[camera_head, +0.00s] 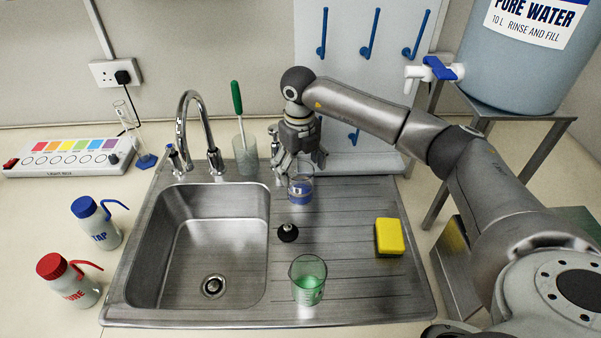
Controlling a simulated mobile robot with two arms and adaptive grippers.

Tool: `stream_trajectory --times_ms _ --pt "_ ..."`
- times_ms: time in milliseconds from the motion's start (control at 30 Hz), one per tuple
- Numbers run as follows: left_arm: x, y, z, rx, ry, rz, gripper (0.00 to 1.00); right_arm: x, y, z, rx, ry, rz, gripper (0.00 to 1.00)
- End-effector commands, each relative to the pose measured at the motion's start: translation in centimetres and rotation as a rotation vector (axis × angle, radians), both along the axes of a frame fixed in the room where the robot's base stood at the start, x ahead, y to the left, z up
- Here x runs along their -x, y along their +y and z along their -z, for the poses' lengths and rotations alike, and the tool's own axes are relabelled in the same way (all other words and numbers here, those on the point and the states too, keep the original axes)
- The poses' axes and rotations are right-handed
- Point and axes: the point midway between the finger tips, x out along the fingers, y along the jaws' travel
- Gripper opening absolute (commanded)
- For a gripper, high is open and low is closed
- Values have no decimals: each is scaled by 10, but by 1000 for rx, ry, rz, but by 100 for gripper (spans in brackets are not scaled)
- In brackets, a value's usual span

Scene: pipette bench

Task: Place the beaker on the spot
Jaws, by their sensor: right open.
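My right gripper (300,168) is at the back of the steel drainer, pointing down, with its fingers apart. A small glass beaker with blue liquid (301,191) stands upright right below and between its fingers. The fingers partly hide its top, and I cannot tell whether they touch it. Another glass beaker with green liquid (308,281) stands upright near the drainer's front edge, well apart from the gripper. I cannot make out a marked spot. My left gripper is not in view.
The sink basin (190,250) lies left of the drainer (350,285). A black plug (288,232) and a yellow sponge (390,236) lie on the drainer. A glass with a green-handled tool (245,158) stands behind the basin. The tap (183,120) rises nearby. Bottles (97,225) stand left.

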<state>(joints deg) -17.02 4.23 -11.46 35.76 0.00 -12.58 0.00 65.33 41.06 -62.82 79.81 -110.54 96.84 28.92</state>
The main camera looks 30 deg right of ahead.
Motion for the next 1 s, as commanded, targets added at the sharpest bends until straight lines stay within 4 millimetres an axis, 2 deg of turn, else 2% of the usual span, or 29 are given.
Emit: stream_trajectory --times_ms 33,300,500,667,1000 --pt "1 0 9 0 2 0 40 -1 0 -8 2 -6 -1 82" --pt "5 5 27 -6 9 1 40 -1 1 -68 1 -5 -1 82" --pt "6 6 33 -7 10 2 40 -1 1 -95 1 -3 -1 82" --pt "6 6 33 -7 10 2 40 0 1 -103 0 0 -2 82" --pt "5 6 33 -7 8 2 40 0 1 -103 1 0 -2 82"
